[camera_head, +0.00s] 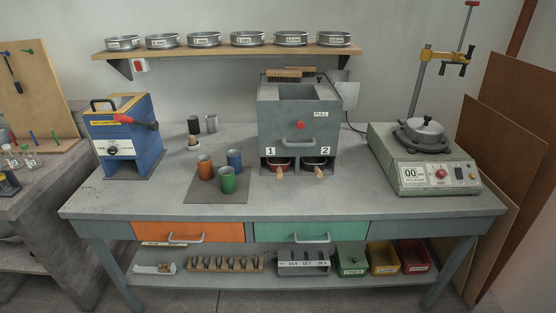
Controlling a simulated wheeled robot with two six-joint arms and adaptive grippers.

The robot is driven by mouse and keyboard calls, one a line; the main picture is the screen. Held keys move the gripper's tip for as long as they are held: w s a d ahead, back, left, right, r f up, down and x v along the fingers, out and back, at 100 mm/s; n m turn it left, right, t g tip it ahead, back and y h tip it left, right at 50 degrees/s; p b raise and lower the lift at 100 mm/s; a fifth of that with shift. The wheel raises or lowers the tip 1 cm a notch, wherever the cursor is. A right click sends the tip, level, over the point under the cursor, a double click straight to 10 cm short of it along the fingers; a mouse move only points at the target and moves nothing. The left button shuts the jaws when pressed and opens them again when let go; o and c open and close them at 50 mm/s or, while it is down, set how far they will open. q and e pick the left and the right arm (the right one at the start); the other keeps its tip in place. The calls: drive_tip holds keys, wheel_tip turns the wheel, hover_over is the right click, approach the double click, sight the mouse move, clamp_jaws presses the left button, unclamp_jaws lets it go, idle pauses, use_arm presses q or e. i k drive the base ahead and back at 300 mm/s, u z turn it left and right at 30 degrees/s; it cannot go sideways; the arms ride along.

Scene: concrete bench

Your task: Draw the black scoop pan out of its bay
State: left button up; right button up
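The grey splitter box (299,110) stands on the bench right of centre, with two bays at its foot marked 1 and 2. The black scoop pan (316,162) sits in the right bay, number 2; its wooden handle (319,172) sticks out at the front. The inner parts of both pans are hidden inside the bays. Neither of my grippers shows in the head view.
Orange, blue and green cups (227,184) stand on a dark mat left of the bays. A blue machine (124,139) stands at left, a sieve shaker (424,165) at right. The bench top (320,202) before the bays is clear. A shelf (230,50) hangs behind.

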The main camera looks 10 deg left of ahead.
sight(314, 160)
drive_tip(key=k, duration=0.65)
drive_tip(key=u, duration=0.75)
drive_tip(key=i, duration=0.7)
drive_tip(key=u, duration=0.6)
drive_tip(key=i, duration=0.95)
drive_tip(key=z, duration=0.7)
drive_tip(key=i, duration=0.3)
drive_tip(key=z, duration=0.35)
